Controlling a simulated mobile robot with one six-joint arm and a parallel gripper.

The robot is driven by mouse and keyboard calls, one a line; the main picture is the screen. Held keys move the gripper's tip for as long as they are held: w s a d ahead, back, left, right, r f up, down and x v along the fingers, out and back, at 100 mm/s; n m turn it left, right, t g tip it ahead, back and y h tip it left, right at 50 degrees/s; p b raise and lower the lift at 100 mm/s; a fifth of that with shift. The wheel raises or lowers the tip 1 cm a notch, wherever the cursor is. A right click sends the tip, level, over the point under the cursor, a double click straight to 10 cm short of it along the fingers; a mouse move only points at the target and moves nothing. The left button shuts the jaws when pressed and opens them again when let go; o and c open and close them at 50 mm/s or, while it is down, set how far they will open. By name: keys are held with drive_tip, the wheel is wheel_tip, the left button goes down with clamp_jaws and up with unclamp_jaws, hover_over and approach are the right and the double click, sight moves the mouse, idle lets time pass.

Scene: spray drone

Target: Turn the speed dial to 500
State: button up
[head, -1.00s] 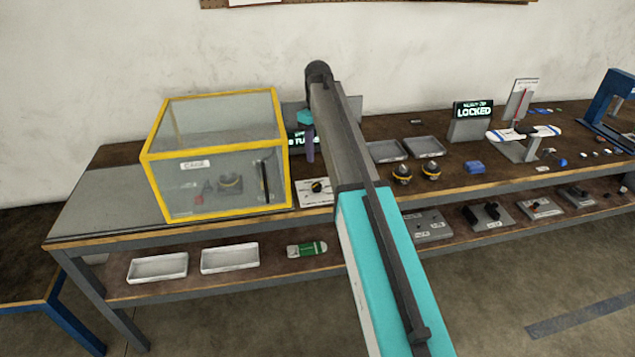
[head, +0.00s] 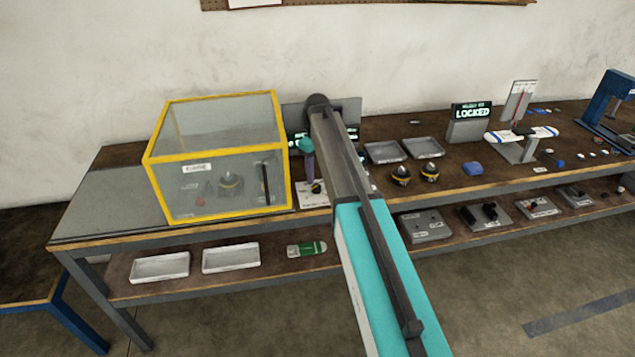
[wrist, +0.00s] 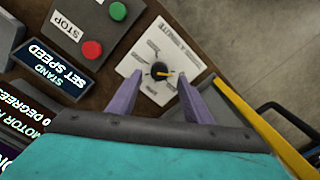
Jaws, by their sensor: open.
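The speed dial, a black knob (wrist: 159,71) with a yellow pointer on a white plate (wrist: 150,90), shows in the wrist view between and beyond my gripper's fingertips. The pointer aims to the right in that view; the scale marks are too small to read. My gripper (wrist: 153,82) has two purple fingers, spread open on either side of the knob, and holds nothing. In the head view my gripper (head: 310,182) points down over the white plate (head: 308,198), whose knob is partly hidden. I cannot tell whether the fingers touch the knob.
Red (wrist: 92,49) and green (wrist: 118,11) buttons and a "SET SPEED" display (wrist: 59,62) lie beside the dial plate. The yellow-framed clear cage (head: 215,165) stands close to the left of my gripper in the head view. Grey trays (head: 385,151) lie to the right.

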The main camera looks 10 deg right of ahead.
sight(318, 187)
drive_tip(key=shift+f+p, duration=0.7)
drive_tip(key=shift+f, duration=2)
drive_tip(key=c, duration=1.1)
